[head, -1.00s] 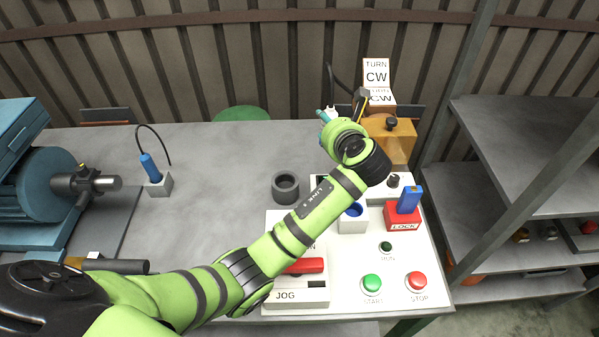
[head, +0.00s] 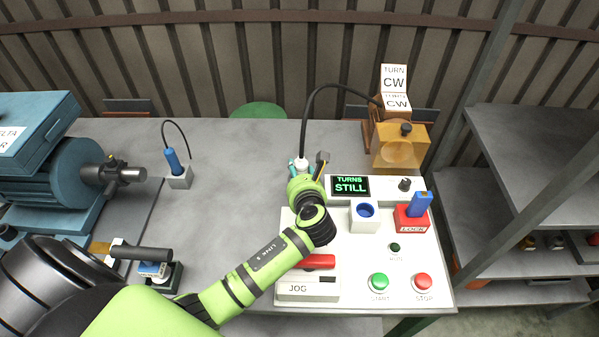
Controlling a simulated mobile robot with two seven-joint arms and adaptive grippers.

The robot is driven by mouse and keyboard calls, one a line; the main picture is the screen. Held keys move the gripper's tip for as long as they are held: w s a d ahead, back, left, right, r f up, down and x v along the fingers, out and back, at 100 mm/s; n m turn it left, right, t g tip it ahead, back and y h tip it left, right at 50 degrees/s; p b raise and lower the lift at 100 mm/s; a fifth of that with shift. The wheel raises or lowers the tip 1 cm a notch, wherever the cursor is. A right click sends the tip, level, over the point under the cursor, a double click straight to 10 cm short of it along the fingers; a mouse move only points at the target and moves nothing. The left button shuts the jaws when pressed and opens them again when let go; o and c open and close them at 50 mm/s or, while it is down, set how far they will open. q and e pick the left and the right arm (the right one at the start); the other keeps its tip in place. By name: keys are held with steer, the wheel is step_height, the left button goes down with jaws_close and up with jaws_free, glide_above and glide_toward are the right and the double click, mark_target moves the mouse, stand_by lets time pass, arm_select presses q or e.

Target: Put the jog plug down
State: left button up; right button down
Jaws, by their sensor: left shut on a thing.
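My left gripper (head: 306,170) is over the middle of the table, at the back left corner of the white control panel (head: 348,267). It is shut on the jog plug (head: 301,163), a white-topped plug with a black cable. The cable arcs up from the plug and runs right to the amber box. Hand and wrist hide the plug's lower part, so I cannot tell whether it touches anything below. The JOG block (head: 302,288) with a red part on top is at the panel's front left. My right gripper is not in view.
The amber box (head: 400,146) with CW signs stands at the back right. A display (head: 350,186) reads TURNS STILL. The panel also bears a blue-ringed white socket (head: 365,217) and a red LOCK block (head: 411,217). A blue plug (head: 173,161) stands left; the table between is clear.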

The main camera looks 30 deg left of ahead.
arm_select(q)
steer(key=o, duration=1)
steer(key=shift+o, duration=0.2)
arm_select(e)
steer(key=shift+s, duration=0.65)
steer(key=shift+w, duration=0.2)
arm_select(q)
steer(key=shift+s+d+r, duration=0.15)
steer(key=shift+s+d, duration=0.1)
steer(key=shift+s, duration=0.05)
steer(key=b+v, duration=0.1)
steer(key=v, duration=1)
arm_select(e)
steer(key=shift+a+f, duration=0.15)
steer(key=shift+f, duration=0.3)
arm_select(q)
steer(key=shift+s, duration=0.15)
